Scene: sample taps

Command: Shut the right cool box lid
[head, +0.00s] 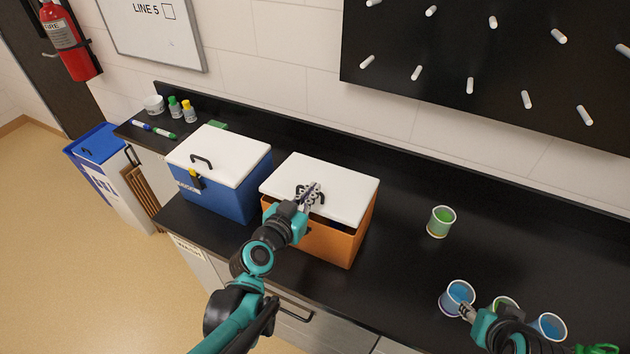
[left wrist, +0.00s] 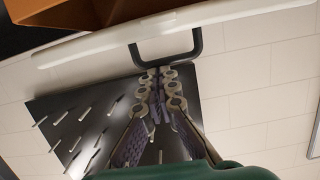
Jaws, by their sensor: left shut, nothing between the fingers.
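The right cool box (head: 330,241) is orange with a white lid (head: 340,187). A dark gap shows between the lid's front edge and the box, so the lid stands slightly ajar. My left gripper (head: 314,188) is shut and empty at the lid's black handle, partly covering it. In the left wrist view the shut fingertips (left wrist: 160,72) are at the handle (left wrist: 168,62), apparently touching or very close, with the lid's edge (left wrist: 150,31) and orange box (left wrist: 90,12) above. My right gripper (head: 467,311) is at a blue cup (head: 457,296); its finger gap is unclear.
A blue cool box (head: 222,197) with its white lid down stands left of the orange one. A green cup (head: 441,221) stands to the right, with more cups (head: 548,326) at the lower right. Bare black counter (head: 405,262) lies between. A pegboard (head: 500,60) hangs behind.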

